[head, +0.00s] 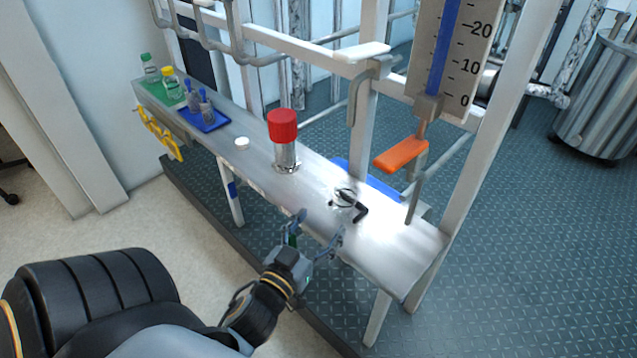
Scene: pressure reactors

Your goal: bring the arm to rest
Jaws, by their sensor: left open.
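My left gripper (314,238) is open and empty, with its two fingers spread near the front edge of the metal bench (322,190). My left arm (90,300) comes in from the lower left. A small black object (348,198) with a bent black handle lies on the bench just beyond the fingertips, apart from them as far as I can tell. My right gripper is not in view.
A cylinder with a red cap (283,135) stands mid-bench, a white cap (242,143) to its left. A blue tray (212,124) and bottles (168,84) stand at the far left. An orange handle (401,155) hangs under a gauge (449,50).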

